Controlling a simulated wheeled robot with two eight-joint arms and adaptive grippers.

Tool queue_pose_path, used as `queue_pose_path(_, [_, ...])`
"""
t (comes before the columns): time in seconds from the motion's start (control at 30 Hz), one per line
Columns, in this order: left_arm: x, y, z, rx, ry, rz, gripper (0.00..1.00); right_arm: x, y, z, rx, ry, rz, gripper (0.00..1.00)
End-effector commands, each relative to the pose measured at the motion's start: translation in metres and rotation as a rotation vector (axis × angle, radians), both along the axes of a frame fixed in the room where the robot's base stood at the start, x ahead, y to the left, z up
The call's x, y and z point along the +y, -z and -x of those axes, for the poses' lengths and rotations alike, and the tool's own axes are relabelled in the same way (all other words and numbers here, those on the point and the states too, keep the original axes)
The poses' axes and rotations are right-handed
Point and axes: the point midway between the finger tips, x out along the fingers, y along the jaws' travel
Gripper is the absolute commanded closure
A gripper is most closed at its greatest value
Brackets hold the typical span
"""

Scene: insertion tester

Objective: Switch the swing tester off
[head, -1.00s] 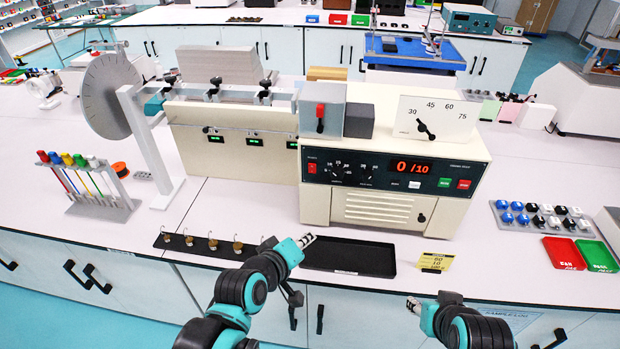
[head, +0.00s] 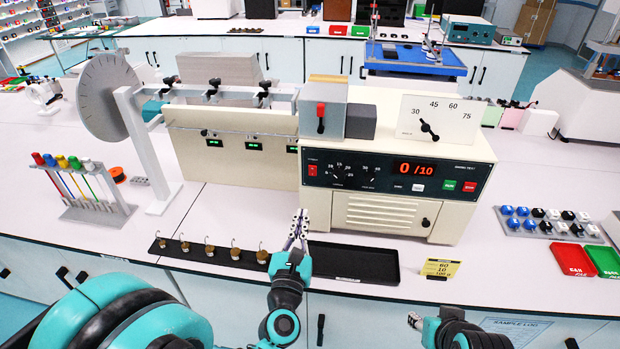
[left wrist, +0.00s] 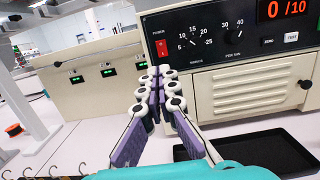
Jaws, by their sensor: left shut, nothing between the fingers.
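The swing tester (head: 460,200) is a cream box with a dark control panel on the bench. Its red power switch (head: 312,171) sits at the panel's left end and shows in the left wrist view (left wrist: 161,48) under the word POWER. The display (head: 417,170) is lit and reads 0 /10. My left gripper (head: 301,215) is shut and empty, pointing up in front of the tester's lower left, below the switch and apart from it. Its fingers also show in the left wrist view (left wrist: 160,88). My right gripper (head: 413,320) is low at the front edge, only partly seen; its jaw state is unclear.
A black tray (head: 375,262) and a dark strip with hooked weights (head: 209,250) lie before the tester. A yellow card (head: 440,268) stands right of the tray. A rack of coloured rods (head: 95,208) stands left. Red and green trays (head: 573,262) lie right.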

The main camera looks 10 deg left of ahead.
Motion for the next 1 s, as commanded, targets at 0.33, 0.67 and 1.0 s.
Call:
queue_pose_path(0.33, [0.001,-0.005,-0.021,-0.001,-0.001,-0.004,1.0,0.0,-0.009,0.0,0.0,0.0,0.0,0.59])
queue_pose_path(0.67, [0.003,-0.011,-0.09,0.0,-0.001,-0.005,1.0,0.0,-0.02,0.0,0.0,0.0,0.0,0.59])
queue_pose_path(1.0, [0.004,-0.016,-0.135,0.0,0.001,-0.004,1.0,0.0,-0.013,0.0,0.0,0.0,0.0,0.59])
